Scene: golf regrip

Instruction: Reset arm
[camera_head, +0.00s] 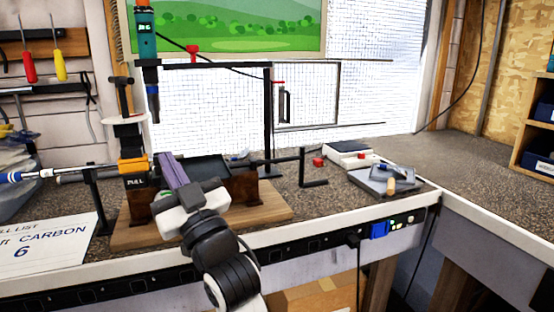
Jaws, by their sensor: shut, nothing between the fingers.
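My arm rises from the bottom of the head view, and its wrist is black and white. My gripper (186,196) is at the front of the wooden board, with dark fingers pointing up and away. It is shut and holds nothing. It overlaps the dark brown block on the board in the picture, and I cannot tell whether it touches. A purple strip (172,170) shows just behind the fingers.
The wooden board (270,205) carries an orange-and-black clamp (133,168). A green tool (147,42) stands upright above it. A black frame (268,110) rises behind. A paper sign (50,245) lies left. A grey tray (378,186) sits right; the far-right bench is clear.

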